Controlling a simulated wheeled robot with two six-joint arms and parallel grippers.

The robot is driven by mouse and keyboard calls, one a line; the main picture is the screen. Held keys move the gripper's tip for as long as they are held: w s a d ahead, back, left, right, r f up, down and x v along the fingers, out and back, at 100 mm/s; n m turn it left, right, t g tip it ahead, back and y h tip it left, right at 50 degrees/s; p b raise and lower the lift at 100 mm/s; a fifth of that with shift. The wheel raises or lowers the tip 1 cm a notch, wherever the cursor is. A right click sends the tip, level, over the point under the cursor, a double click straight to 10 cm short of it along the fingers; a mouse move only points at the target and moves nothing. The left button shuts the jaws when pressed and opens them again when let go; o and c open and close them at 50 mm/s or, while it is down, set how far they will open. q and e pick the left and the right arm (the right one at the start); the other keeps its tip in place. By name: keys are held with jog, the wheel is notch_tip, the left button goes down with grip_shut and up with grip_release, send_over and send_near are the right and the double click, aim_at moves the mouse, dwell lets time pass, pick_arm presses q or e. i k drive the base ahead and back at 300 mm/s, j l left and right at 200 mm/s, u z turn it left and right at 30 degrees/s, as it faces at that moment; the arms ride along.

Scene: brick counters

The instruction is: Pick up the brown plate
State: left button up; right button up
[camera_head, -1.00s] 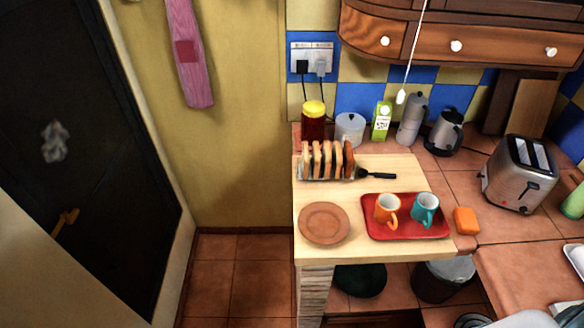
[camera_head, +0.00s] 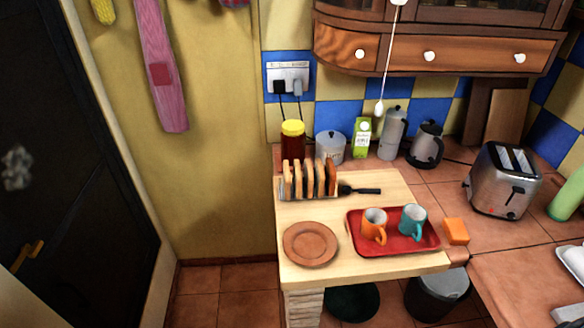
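The brown plate (camera_head: 310,244) lies flat on the light wooden board (camera_head: 376,268) at the left end of the counter, near its front left corner. It is round with a raised rim, and nothing is on it. Its whole outline shows. Neither of my grippers is in view.
A red tray (camera_head: 398,245) with an orange cup (camera_head: 374,225) and a teal cup (camera_head: 412,221) is close right of the plate. A toast rack with bread slices (camera_head: 310,178) stands behind it. A toaster (camera_head: 503,180) is further right. Open floor (camera_head: 222,283) lies left of the counter.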

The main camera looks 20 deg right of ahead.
aim_at(305, 243)
jog(key=k+l+z, duration=0.1)
jog(key=k+z, duration=0.15)
jog(key=z, duration=0.15)
jog(key=k+l+z, duration=0.2)
jog(key=z, duration=0.15)
jog(key=k+l+z, duration=0.25)
jog(key=z, duration=0.15)
jog(key=k+l+z, duration=0.15)
jog(key=l+z, duration=0.2)
